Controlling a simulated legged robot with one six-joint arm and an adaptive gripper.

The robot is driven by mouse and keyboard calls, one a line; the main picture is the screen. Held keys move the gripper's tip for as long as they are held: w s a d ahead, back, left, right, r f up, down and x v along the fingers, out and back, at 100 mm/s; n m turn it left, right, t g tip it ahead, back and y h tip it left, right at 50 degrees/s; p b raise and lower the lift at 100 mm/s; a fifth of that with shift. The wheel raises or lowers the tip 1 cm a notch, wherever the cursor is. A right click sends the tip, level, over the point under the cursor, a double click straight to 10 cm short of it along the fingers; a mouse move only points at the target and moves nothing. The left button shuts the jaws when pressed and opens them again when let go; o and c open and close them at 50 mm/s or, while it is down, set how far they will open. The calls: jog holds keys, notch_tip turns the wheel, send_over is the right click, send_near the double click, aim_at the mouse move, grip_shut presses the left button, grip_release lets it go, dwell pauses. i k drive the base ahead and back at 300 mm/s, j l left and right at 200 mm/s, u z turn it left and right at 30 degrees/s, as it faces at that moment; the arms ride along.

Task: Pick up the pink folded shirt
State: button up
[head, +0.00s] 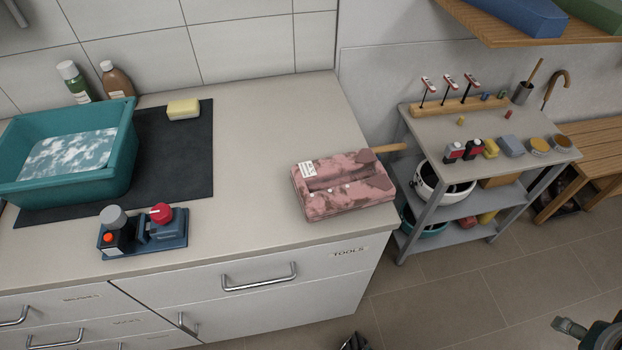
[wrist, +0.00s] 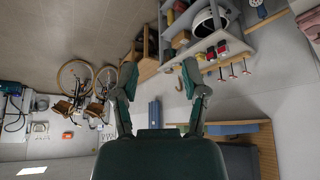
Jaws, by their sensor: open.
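The pink folded shirt (head: 345,200) lies flat on the beige countertop, near its right end and front edge. It has a mottled pink pattern, a white label at its upper left and small pale buttons. My gripper (wrist: 160,76) shows in the wrist view with its two dark green fingers spread apart and nothing between them. In the head view only a dark green part, likely of my arm or gripper, shows at the lower right corner, well apart from the shirt.
A wooden handle (head: 390,148) sticks out behind the shirt. A grey shelf cart (head: 430,122) stands to the right. The counter (head: 250,150) left of the shirt is clear.

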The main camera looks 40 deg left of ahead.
aim_at(334, 185)
jog(key=i+u, duration=0.1)
jog(key=u, duration=0.3)
jog(key=i+u, duration=0.15)
jog(key=u, duration=0.25)
jog(key=i+u, duration=0.1)
jog(key=u, duration=0.3)
jog(key=i+l+u, duration=0.1)
jog(key=u, duration=0.3)
jog(key=i+l+u, duration=0.15)
jog(key=u, duration=0.25)
jog(key=i+l+u, duration=0.2)
jog(key=u, duration=0.25)
